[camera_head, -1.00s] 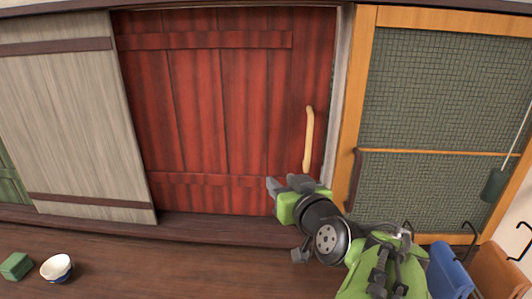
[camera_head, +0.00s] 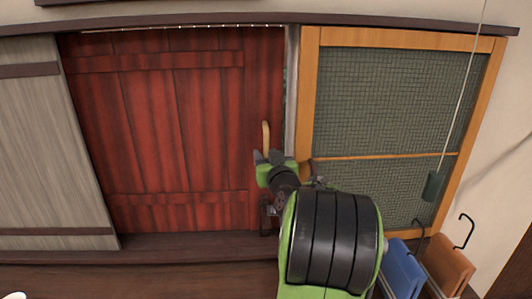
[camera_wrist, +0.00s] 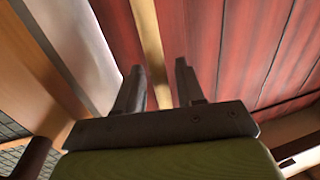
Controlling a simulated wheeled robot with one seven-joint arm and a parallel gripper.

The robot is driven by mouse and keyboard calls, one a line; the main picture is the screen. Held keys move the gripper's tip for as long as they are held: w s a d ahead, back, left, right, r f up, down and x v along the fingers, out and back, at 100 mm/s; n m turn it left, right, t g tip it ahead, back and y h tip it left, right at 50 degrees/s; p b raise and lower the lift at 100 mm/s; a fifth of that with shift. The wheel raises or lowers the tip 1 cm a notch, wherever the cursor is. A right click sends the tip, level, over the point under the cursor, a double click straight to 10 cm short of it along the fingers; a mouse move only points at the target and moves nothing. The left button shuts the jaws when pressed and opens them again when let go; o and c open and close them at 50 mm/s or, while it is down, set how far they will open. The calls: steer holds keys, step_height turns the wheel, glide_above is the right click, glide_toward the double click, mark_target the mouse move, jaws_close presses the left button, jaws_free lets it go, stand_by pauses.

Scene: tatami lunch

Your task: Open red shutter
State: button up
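The red shutter (camera_head: 160,130) stands upright in its frame, with a pale yellow bar handle (camera_head: 266,136) near its right edge. It fills the right side of the wrist view (camera_wrist: 240,40). In the head view my gripper (camera_head: 268,157) is at the handle's lower part, which it hides. In the wrist view my gripper (camera_wrist: 162,75) has its fingers apart, and the handle (camera_wrist: 150,45) runs between them, nearer the left finger. I cannot tell whether a finger touches it. A narrow strip shows between the shutter's right edge and the pale post.
A grey wooden panel (camera_head: 45,140) stands to the left of the shutter. An orange-framed mesh panel (camera_head: 385,105) stands to the right. Blue (camera_head: 402,268) and brown (camera_head: 447,262) hanging items with hooks are at the lower right. A dark green pull on a cord (camera_head: 431,187) hangs at the right.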

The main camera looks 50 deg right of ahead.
steer(key=shift+w+d, duration=0.1)
steer(key=shift+w, duration=0.1)
jaws_close()
stand_by(0.3)
